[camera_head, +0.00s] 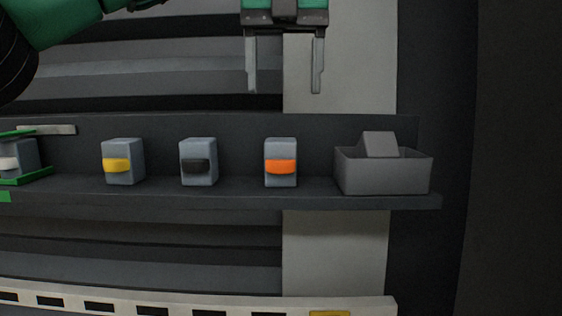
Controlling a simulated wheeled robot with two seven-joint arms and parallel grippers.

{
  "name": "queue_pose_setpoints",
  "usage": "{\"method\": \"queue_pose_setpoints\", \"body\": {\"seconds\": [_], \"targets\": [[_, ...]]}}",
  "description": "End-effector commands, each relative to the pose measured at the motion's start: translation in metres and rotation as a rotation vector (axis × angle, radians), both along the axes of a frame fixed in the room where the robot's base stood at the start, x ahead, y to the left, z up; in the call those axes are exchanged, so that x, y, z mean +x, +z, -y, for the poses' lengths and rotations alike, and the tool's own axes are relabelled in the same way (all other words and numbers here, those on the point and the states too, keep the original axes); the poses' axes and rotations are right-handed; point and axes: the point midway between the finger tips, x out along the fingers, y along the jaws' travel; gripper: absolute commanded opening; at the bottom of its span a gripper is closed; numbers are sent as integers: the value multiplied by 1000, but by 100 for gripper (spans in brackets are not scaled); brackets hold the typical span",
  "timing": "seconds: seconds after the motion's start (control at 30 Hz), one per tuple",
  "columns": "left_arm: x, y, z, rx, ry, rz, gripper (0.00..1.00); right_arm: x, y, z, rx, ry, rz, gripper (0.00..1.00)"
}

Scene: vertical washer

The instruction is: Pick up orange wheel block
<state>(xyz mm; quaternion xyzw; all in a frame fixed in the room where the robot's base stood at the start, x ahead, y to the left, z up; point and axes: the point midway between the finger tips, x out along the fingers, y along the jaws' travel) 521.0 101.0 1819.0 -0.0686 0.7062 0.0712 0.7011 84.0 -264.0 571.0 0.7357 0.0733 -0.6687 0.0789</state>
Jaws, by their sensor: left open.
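The orange wheel block (281,147) is a small grey upright block with an orange band on its front. The block's front is unobstructed. My right gripper is not seen.
A block with a black band (198,148) and one with a yellow band (122,147) stand to the left. A white-banded block (23,155) sits by green strips at the left edge. A grey bin (382,180) holding a grey piece stands close on the right.

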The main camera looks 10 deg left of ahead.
Motion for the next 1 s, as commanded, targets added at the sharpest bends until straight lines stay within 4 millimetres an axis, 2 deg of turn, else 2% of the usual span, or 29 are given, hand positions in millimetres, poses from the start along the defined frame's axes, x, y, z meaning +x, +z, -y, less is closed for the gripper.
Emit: {"method": "queue_pose_setpoints", "body": {"seconds": [0.37,0.5,0.8,1.0], "targets": [[0,-33,-1,-4,0,4,67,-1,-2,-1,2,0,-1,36],[0,-53,-1,-4,-1,3,67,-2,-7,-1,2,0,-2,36],[-1,-66,-2,-4,1,6,67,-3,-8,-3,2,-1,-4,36],[-3,-88,-4,-4,-1,3,67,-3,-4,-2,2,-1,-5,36]]}}
